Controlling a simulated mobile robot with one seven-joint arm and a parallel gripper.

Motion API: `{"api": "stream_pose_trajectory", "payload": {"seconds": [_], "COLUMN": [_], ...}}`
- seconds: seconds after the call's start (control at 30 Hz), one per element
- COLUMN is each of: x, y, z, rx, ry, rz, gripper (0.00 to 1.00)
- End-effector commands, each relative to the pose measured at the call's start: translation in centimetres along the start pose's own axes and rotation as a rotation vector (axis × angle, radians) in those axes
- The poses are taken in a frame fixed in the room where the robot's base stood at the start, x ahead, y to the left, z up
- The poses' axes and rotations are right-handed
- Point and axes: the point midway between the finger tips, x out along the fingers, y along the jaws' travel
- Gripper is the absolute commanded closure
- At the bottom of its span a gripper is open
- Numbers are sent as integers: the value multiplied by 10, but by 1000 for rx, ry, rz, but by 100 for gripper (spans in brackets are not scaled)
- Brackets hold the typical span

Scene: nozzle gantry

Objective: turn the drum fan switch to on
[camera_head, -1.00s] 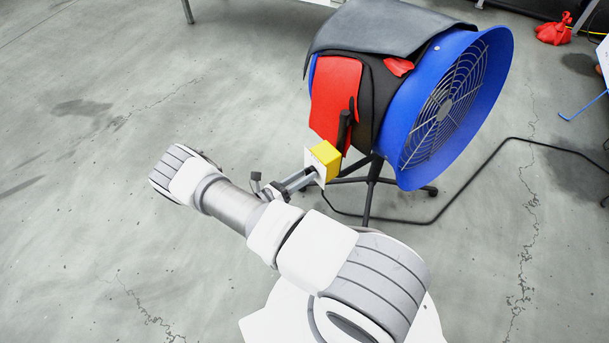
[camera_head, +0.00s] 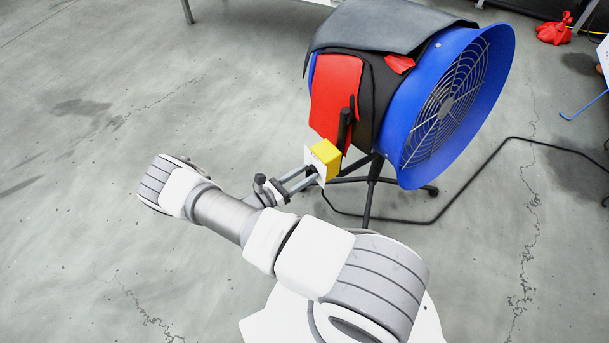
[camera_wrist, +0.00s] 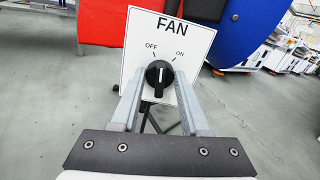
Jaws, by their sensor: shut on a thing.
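The drum fan (camera_head: 455,105) is a blue drum on a black stand, with a yellow switch box (camera_head: 326,155) on its near side. In the wrist view the box's white plate (camera_wrist: 197,40) reads FAN, with OFF on the left and ON on the right. The black switch knob (camera_wrist: 159,80) sits below these words. Its white mark points about straight up, between OFF and ON. My gripper (camera_wrist: 160,85) is shut on the knob, one finger on each side. In the head view my gripper (camera_head: 306,178) reaches the plate from the lower left, and the knob is hidden.
A red cloth (camera_head: 336,95) and a dark grey cover (camera_head: 390,28) lie over the fan. A black cable (camera_head: 470,183) runs across the floor behind the stand. The concrete floor to the left is clear.

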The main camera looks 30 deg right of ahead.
Motion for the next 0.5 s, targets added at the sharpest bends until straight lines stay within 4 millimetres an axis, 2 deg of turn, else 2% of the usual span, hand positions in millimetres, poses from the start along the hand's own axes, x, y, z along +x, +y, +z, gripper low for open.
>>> {"api": "stream_pose_trajectory", "payload": {"seconds": [0.5], "x": [-1], "y": [-1], "z": [-1], "rx": [462], "ry": [-1], "rz": [1], "gripper": [100]}}
